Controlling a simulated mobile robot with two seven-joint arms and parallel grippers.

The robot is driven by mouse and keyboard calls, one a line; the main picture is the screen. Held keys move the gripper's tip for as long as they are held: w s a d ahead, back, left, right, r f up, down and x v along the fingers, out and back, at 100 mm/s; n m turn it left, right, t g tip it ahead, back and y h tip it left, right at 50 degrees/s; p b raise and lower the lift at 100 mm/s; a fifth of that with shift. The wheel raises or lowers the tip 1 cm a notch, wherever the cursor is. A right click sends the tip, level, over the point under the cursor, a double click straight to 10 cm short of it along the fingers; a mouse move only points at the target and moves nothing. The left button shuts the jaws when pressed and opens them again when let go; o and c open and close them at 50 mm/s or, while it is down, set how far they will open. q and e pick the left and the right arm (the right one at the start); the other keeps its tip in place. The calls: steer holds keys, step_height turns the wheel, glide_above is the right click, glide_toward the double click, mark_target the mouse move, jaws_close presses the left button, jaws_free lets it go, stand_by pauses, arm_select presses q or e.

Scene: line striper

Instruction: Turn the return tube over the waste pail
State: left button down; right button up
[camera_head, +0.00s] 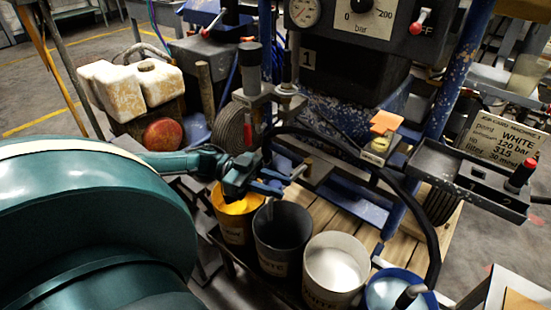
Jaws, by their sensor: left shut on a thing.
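My left gripper (283,180) is beside the hose's left end, above the yellow and dark pails. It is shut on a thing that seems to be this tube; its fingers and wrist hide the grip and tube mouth. The yellow pail (232,230) holds yellow paint. The dark grey pail (283,245), probably the waste pail, stands right of it with a dark inside. My right gripper is out of view.
A white pail (336,268) with white paint and a blue pail (398,288) stand farther right. Behind is the striper's dark panel (360,22) with a gauge and dial. A tray (468,180) juts out at right. A dirty white jug (130,88) stands at left.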

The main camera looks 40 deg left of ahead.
arm_select(q)
steer(key=c, duration=1.1)
jaws_free()
steer(key=shift+c, duration=0.2)
steer(key=shift+a, duration=0.1)
steer(key=v, duration=1.3)
steer(key=shift+b, duration=0.35)
